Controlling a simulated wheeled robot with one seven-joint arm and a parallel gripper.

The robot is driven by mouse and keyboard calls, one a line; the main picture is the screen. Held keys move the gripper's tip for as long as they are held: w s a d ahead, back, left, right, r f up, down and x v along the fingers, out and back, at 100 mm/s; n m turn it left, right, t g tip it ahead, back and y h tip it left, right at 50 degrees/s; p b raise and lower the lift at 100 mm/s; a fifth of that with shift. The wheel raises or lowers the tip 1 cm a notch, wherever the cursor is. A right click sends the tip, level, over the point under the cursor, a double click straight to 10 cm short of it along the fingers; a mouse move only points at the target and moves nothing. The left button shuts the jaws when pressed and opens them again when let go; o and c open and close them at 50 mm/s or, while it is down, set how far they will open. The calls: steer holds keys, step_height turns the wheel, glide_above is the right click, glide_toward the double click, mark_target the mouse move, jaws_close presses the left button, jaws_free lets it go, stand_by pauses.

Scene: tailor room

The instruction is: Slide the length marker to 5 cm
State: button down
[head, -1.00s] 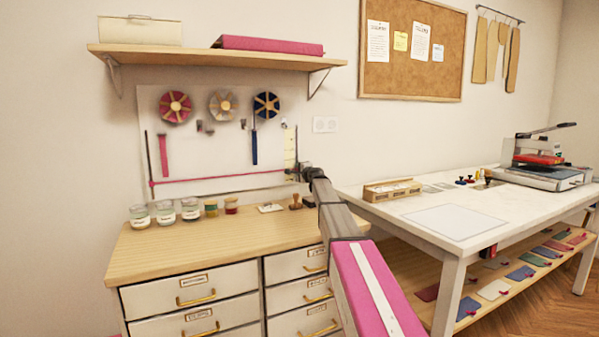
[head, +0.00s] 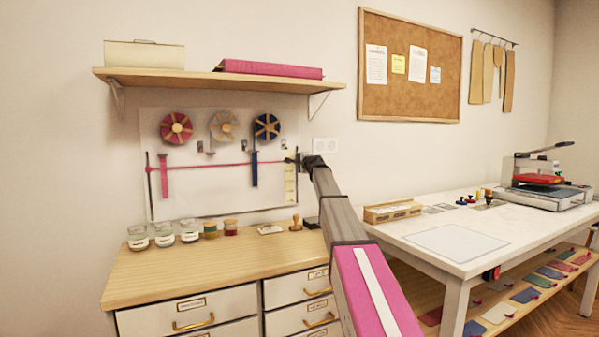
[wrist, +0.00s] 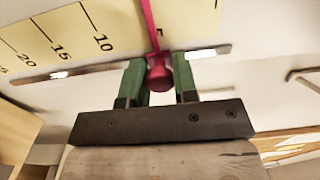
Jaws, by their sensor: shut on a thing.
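The length marker shows as a pink band (head: 215,165) stretched across the white wall board in the head view. Its red knob (wrist: 158,78) sits between the green fingers of my gripper (wrist: 158,72) in the wrist view, and the gripper is shut on it. A yellow scale (wrist: 70,25) with 10, 15 and 20 printed on it lies left of the knob. The knob is beyond the 10 mark, on the side away from 15. No 5 is readable. In the head view my gripper (head: 305,160) is at the board's right edge, beside the scale (head: 290,187).
Ribbon reels (head: 222,126) hang on the board above the band, and a blue ribbon (head: 254,169) hangs down near my gripper. A shelf (head: 220,80) is above. Jars (head: 164,235) and a wooden stamp (head: 296,223) stand on the drawer top below.

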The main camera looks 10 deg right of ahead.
steer(key=c, duration=0.9)
jaws_free()
steer(key=shift+s, duration=0.1)
steer(key=v, duration=1)
steer(key=shift+s+d+r, duration=0.1)
steer(key=shift+s+d, duration=0.05)
steer(key=shift+s, duration=0.15)
